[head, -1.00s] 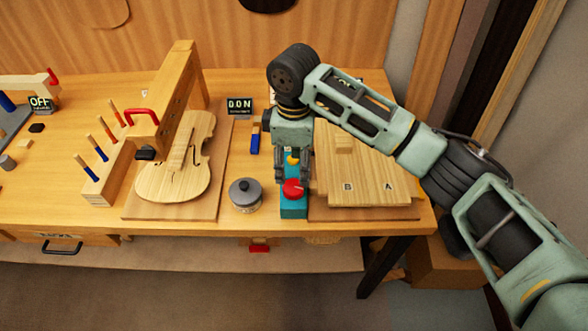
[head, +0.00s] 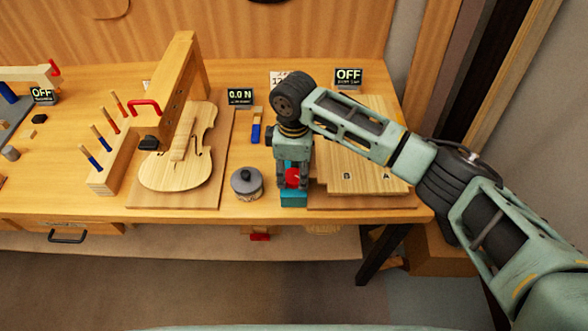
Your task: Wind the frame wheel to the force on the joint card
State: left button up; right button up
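The frame wheel appears to be the red knob (head: 293,178) on a small teal block (head: 293,200) near the table's front edge. My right gripper (head: 294,180) points down over it, with its fingers on either side of the red knob. Whether the fingers press on it cannot be seen. A small display (head: 240,96) behind reads 0.0 N. A white card (head: 279,77), perhaps the joint card, stands at the back, partly hidden by my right arm; its text is not readable. My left gripper is not in view.
A violin body (head: 180,160) lies on a board under a wooden arch. A pale wooden panel (head: 360,170) lies to the right. An OFF sign (head: 348,77) stands behind it.

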jog(key=shift+c, duration=0.9)
jog(key=c, duration=0.4)
jog(key=m+p, duration=0.1)
jog(key=p, duration=0.1)
jog(key=m+p, duration=0.2)
jog(key=shift+d+r+p, duration=0.1)
jog(key=shift+r+p, duration=0.2)
jog(key=shift+r, duration=0.1)
jog(key=shift+f+m+p, duration=0.1)
jog(key=shift+m+p, duration=0.2)
jog(key=shift+m, duration=0.1)
jog(key=shift+f+m, duration=0.2)
jog(key=shift+m, duration=0.1)
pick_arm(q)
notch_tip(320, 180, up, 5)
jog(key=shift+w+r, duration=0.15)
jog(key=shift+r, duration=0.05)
pick_arm(e)
jog(key=shift+w, duration=0.1)
jog(key=o, duration=1.1)
jog(key=shift+d, duration=0.15)
